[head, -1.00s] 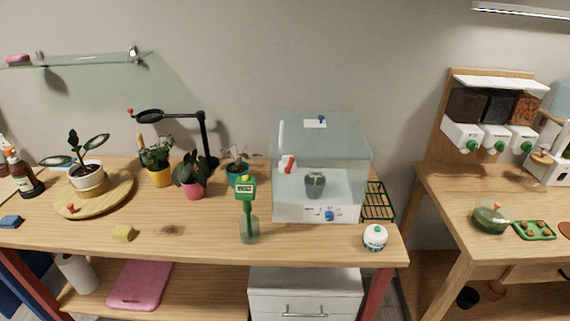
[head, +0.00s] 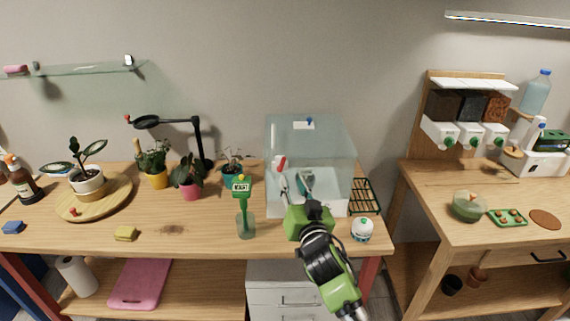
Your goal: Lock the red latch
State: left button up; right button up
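The red latch (head: 281,163) sits at the upper left of the front of a clear box (head: 338,150) on the wooden table. It shows as a small red piece with white beside it, and I cannot tell its exact setting. My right gripper (head: 296,184) is in front of the box, just below and to the right of the latch. Its two fingers are spread apart with nothing visible between them, and it looks apart from the latch. My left gripper is not in view.
A green-headed plant marker in a glass (head: 246,222) stands left of my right arm. A green wire rack (head: 364,196) lies beside the box. Potted plants and a black lamp (head: 198,140) stand to the left.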

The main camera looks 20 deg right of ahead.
aim_at(283, 162)
jog(key=w, duration=0.3)
jog(key=w+p, duration=0.1)
jog(key=w, duration=0.5)
jog(key=shift+w+d, duration=0.25)
jog(key=shift+w, duration=0.05)
grip_shut()
jog(key=shift+p, duration=0.35)
